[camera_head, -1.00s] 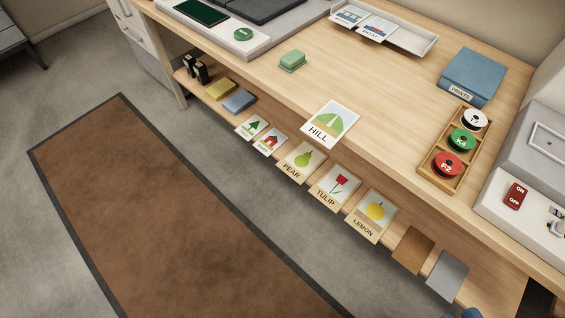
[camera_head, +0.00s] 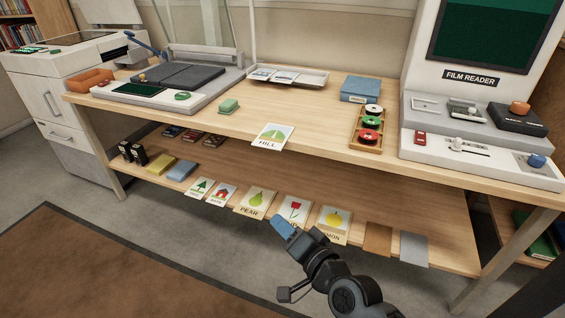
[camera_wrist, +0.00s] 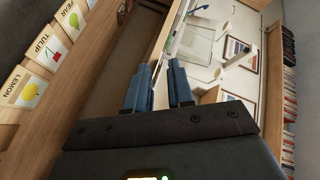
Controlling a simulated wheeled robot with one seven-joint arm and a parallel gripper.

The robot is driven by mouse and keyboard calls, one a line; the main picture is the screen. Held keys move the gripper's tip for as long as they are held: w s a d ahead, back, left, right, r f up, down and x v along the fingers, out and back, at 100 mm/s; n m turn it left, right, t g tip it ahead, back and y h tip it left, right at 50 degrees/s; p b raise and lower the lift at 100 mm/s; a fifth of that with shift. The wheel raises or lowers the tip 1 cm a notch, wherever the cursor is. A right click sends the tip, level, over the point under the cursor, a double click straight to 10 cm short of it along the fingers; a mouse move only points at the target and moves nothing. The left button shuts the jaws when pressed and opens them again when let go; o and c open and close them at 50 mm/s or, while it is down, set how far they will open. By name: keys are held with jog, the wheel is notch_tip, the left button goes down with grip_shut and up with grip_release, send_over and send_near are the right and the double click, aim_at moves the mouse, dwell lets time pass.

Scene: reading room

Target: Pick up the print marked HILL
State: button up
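The print marked HILL (camera_head: 272,135) is a white card with a green hill picture. It lies on the desk top at the front edge, its lower edge at or slightly past the rim. My gripper (camera_head: 284,227) is in front of the lower shelf, below and apart from the HILL print, near the tulip card. In the wrist view, my gripper's two blue fingers (camera_wrist: 158,80) stand apart with nothing between them. The HILL print does not show in the wrist view.
The lower shelf (camera_head: 330,185) holds several cards, including PEAR (camera_head: 257,201), tulip (camera_head: 294,209) and lemon (camera_head: 334,222). Desk around HILL is clear.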

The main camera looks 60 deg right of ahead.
jog(key=w+d+m+h+b, duration=0.2)
jog(key=d+m, duration=0.2)
jog(key=d, duration=0.6)
jog(key=w+d+m+h+b, duration=0.2)
jog(key=w+d+m, duration=0.15)
jog(key=d, duration=0.75)
jog(key=x, duration=0.9)
jog(key=shift+f+m+p, duration=0.3)
jog(key=shift+f+m, duration=0.05)
jog(key=shift+f, duration=0.1)
jog(key=shift+s, duration=0.1)
grip_shut()
notch_tip(320, 180, up, 2)
jog(key=shift+r+p, duration=0.25)
jog(key=shift+p, duration=0.95)
jog(key=s+a+r+p, duration=0.3)
jog(key=s+a+r, duration=0.2)
jog(key=s+a, duration=0.4)
jog(key=shift+s, duration=0.8)
